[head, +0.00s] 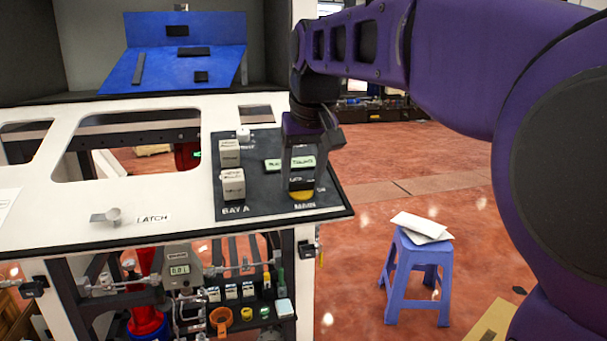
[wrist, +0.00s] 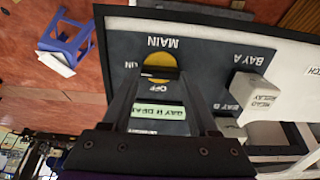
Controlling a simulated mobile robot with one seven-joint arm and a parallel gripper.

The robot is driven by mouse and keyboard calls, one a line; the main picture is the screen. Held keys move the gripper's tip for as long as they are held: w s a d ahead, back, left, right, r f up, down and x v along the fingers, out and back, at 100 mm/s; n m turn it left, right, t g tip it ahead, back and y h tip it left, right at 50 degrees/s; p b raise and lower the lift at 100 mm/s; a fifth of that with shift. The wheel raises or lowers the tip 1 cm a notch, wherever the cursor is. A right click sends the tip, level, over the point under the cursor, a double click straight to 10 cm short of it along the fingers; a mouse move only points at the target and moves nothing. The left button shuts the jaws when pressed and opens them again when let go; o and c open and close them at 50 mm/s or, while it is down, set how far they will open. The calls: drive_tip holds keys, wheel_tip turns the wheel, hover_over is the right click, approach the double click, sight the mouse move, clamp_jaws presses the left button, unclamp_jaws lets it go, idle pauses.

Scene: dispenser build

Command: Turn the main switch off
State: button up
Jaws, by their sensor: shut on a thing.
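The main switch (head: 302,195) is a yellow round plate with a dark handle, above the printed word MAIN on the black panel (head: 262,203). In the wrist view the switch (wrist: 157,60) shows its yellow disc and a dark bar lying crosswise between my fingertips. The word OFF is printed on the gripper's side of the disc, and ON at its left there. My gripper (head: 302,182) reaches down onto the switch. In the wrist view my gripper (wrist: 160,76) is shut on the handle, with one finger at each side. The fingers partly hide the handle.
White relay blocks (head: 231,184) stand on the panel left of the switch. A green label (head: 275,165) lies behind it. A latch knob (head: 113,215) sits on the white top. A blue stool (head: 414,270) with papers stands on the floor at the right.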

drive_tip(key=shift+n, duration=0.3)
drive_tip(key=n+p, duration=0.2)
drive_tip(key=n, duration=0.1)
drive_tip(key=shift+r, duration=0.1)
drive_tip(key=n+p, duration=0.2)
drive_tip(key=n, duration=0.3)
drive_tip(key=shift+a+n, duration=0.15)
drive_tip(key=shift+n, duration=0.25)
drive_tip(key=n+p, duration=0.2)
drive_tip(key=n, duration=0.2)
drive_tip(key=shift+s+n, duration=0.1)
drive_tip(key=shift+n, duration=0.2)
drive_tip(key=shift+s+n+p, duration=0.1)
drive_tip(key=shift+n+p, duration=0.4)
drive_tip(key=shift+n, duration=1.4)
drive_tip(key=shift+f, duration=0.2)
drive_tip(key=o, duration=1.4)
